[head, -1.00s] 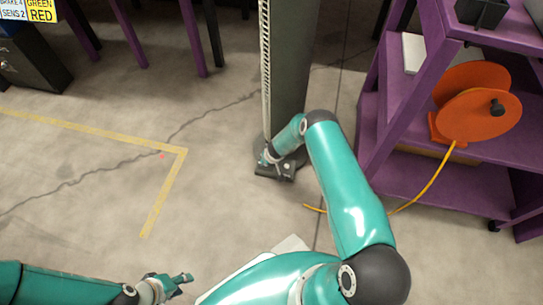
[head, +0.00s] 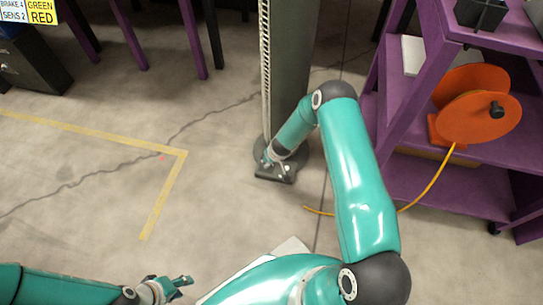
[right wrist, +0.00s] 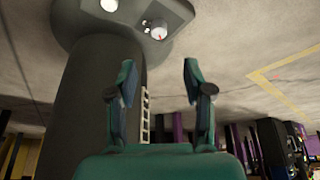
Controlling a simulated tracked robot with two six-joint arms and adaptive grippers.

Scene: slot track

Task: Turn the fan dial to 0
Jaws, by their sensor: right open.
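The tower fan (head: 288,60) is a tall dark column with a light grille along its left side. It stands on a dark base (head: 262,174), with pale knobs on the front part. In the right wrist view, a pale round dial (right wrist: 159,31) with a small red mark sits on the fan's base (right wrist: 85,22). A second pale round knob (right wrist: 109,5) is cut by the top edge. My right gripper (right wrist: 158,75) is open and empty, its fingers apart, with the dial beyond the fingertips. My left gripper (head: 182,285) is open and empty over the floor at lower left.
A purple shelf (head: 395,110) stands at right, with an orange cable reel (head: 478,112) on it. A yellow cable (head: 428,190) hangs from it to the floor. Yellow tape (head: 90,130) marks the floor at left, which is clear.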

